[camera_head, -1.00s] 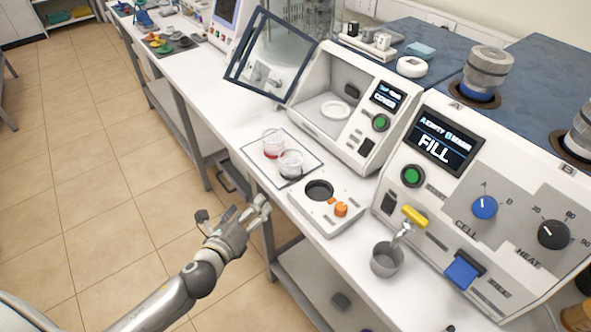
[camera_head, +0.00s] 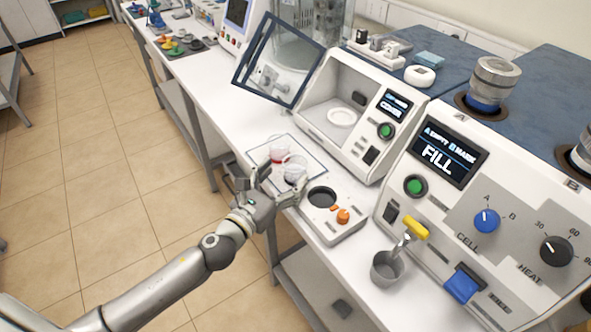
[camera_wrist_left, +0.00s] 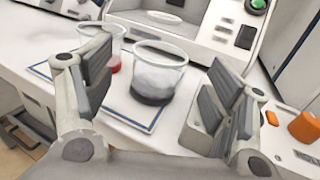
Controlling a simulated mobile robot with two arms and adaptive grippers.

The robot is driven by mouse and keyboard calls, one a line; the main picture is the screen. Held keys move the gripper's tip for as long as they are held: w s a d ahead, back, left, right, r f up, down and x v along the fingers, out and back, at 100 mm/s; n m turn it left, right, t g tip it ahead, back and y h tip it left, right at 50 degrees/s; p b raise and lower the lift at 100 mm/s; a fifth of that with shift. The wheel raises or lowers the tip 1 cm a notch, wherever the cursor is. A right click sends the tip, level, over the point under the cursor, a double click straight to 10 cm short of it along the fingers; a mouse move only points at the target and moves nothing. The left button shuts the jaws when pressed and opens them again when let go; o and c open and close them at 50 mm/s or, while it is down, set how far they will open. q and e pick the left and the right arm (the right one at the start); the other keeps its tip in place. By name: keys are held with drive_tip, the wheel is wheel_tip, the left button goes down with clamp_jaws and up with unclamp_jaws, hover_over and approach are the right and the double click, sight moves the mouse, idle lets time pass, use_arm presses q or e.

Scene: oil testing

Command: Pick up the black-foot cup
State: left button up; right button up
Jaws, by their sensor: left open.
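The black-foot cup (camera_wrist_left: 156,76) is a clear cup with a dark base, standing upright on a blue-edged white mat (camera_wrist_left: 134,113). In the left wrist view it lies between and beyond the open fingers of my left gripper (camera_wrist_left: 155,100). In the head view the cup (camera_head: 294,166) is partly covered by my left gripper (camera_head: 270,187), which is at the counter's front edge beside it. A clear cup with a red base (camera_head: 277,153) stands just behind and left of it; it also shows in the left wrist view. My right gripper is not in view.
A white unit with a round dark well (camera_head: 322,197) and orange knobs is right of the mat. A metal beaker (camera_head: 387,268) stands under a yellow-handled tap (camera_head: 415,229). An open-lidded machine (camera_head: 345,112) stands behind the mat.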

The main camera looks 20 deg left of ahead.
sight(289, 172)
use_arm(q)
drive_tip(key=p+x, duration=0.1)
drive_tip(key=x, duration=0.3)
drive_tip(key=shift+w+d, duration=0.1)
drive_tip(key=shift+w, duration=0.15)
drive_tip(key=shift+w+d, duration=0.15)
drive_tip(key=shift+w, duration=0.35)
drive_tip(key=shift+c, duration=0.3)
drive_tip(key=c, duration=1.1)
